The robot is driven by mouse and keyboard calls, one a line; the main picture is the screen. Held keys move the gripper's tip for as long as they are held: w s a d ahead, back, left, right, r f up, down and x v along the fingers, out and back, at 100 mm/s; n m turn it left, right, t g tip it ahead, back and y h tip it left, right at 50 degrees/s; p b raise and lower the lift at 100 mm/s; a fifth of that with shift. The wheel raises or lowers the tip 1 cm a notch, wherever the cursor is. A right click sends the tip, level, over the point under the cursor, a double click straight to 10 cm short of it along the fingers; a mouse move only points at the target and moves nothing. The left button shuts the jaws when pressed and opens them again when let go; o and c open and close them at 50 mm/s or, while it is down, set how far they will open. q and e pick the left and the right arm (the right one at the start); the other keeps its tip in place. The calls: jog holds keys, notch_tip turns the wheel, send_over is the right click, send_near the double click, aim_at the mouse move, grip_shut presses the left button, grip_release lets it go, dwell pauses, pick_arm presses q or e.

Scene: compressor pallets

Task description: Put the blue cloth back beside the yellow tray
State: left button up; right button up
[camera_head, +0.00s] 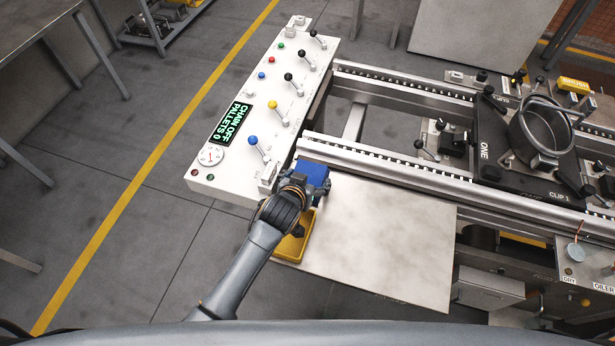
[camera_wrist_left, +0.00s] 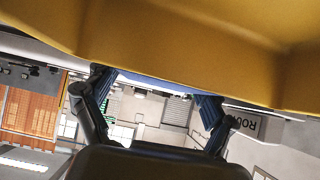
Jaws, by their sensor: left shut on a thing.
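The blue cloth (camera_head: 314,173) is a small blue block-like shape at the left end of the pale worktop, beside the lower rail. My left gripper (camera_head: 300,182) is shut on it; the wrist partly hides it. The yellow tray (camera_head: 290,248) lies just below the cloth in the head view, partly covered by my left arm. In the left wrist view a large yellow surface, which looks like the tray (camera_wrist_left: 170,40), fills the top. The fingers of my left gripper (camera_wrist_left: 158,100) show below it, with a thin blue strip between them. My right gripper is not in view.
The white control panel (camera_head: 222,155) with levers and buttons stands close left of the gripper. A metal rail (camera_head: 390,170) runs just behind. The worktop (camera_head: 385,235) right of the tray is bare. A black clamp fixture (camera_head: 510,150) holds a round metal part at right.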

pick_arm(q)
jog(key=o, duration=1)
jog(key=shift+f, duration=0.1)
jog(key=v, duration=1.2)
